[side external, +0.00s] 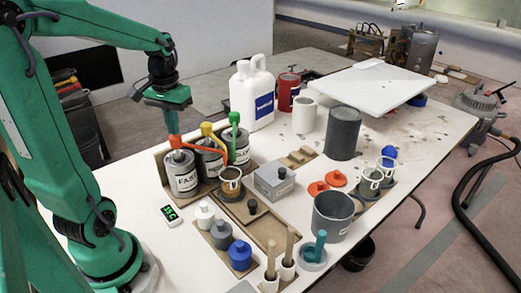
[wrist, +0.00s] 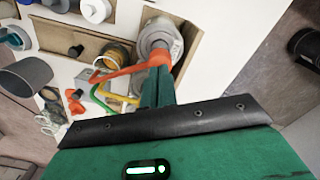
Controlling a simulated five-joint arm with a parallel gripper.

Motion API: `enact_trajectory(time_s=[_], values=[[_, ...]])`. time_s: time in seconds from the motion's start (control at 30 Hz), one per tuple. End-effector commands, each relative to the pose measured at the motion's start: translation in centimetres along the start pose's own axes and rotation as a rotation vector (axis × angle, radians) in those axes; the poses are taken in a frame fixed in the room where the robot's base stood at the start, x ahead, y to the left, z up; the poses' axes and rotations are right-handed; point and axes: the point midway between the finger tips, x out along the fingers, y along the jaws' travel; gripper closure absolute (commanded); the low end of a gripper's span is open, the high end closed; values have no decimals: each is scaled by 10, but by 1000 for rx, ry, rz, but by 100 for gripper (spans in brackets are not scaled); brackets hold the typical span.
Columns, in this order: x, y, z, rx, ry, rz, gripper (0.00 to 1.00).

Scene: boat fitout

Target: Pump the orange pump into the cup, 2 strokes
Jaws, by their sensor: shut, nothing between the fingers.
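The orange pump (side external: 176,142) stands on the leftmost grey can (side external: 184,177), and its spout reaches right toward the cup. The cup (side external: 230,179), clear with a handle, stands in front of the cans on a brown round base; its rim is near the spout end. Some amber colour shows in it. My gripper (side external: 173,127) is shut and empty, pointing down just over the orange pump's head. In the wrist view the shut fingers (wrist: 160,88) overlap the orange pump (wrist: 154,60); I cannot tell whether they touch. The cup (wrist: 112,57) lies beside the spout there.
A yellow pump (side external: 207,129) and a green pump (side external: 234,119) stand on cans to the right. A grey box with a knob (side external: 274,184) is right of the cup. Small lidded jars (side external: 221,235) and a small green display (side external: 169,215) sit in front. Open space lies above the cans.

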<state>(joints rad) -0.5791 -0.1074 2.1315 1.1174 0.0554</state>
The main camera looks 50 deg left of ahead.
Motion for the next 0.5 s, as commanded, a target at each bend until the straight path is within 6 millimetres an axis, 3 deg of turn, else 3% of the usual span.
enact_trajectory(time_s=[0.5], values=[[14, 0, 1, 0, -3, 0, 100]])
